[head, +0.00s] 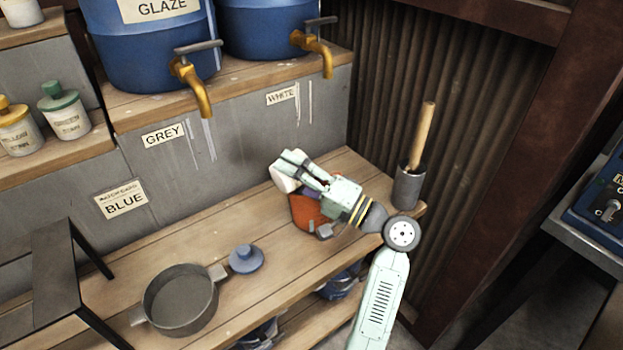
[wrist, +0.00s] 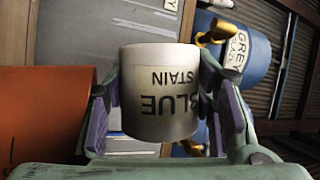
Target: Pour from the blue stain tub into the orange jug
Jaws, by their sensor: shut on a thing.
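The blue stain tub (head: 283,181) is a small white tub, and its "BLUE STAIN" label reads upside down in the wrist view (wrist: 160,92). My gripper (head: 294,168) is shut on its sides, with one finger on each side in the wrist view (wrist: 160,105). The tub is held tilted, up off the bench, at the upper left of the orange jug. The orange jug (head: 308,213) stands on the bench, partly hidden behind my gripper; it also fills the left of the wrist view (wrist: 45,115). The jug's inside and any stream are not visible.
A blue lid (head: 246,259) lies on the bench (head: 262,218) beside a grey pan (head: 180,300). A grey pot with a wooden-handled tool (head: 408,186) stands to the right. Blue glaze buckets (head: 150,45) with brass taps (head: 190,85) sit on the ledge above.

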